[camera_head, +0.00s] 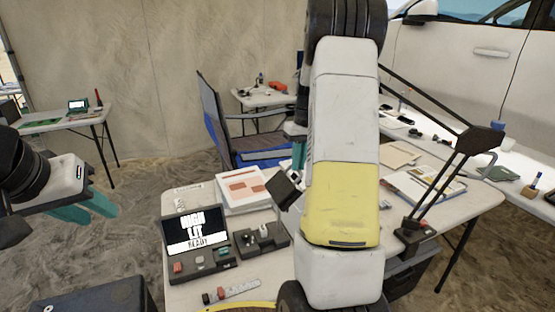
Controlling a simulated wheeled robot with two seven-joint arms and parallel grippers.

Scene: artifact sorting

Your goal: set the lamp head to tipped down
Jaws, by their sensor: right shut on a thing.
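The desk lamp has a dark base (415,232) on the right of the near table and a black two-rod arm. The arm rises to an elbow joint (480,140), then runs up and left behind my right arm. A dark square piece, seemingly the lamp head (284,190), shows tilted just left of my arm. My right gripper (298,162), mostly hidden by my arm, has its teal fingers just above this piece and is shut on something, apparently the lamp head. The contact is hidden. My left gripper (95,210) is empty, its teal fingers apart, left of the table.
The near table (185,290) holds a display (197,230) reading "HIGH LIT READY", a dark tray (262,240), a white box (243,188) and an open book (425,185). A blue chair (262,158) stands behind.

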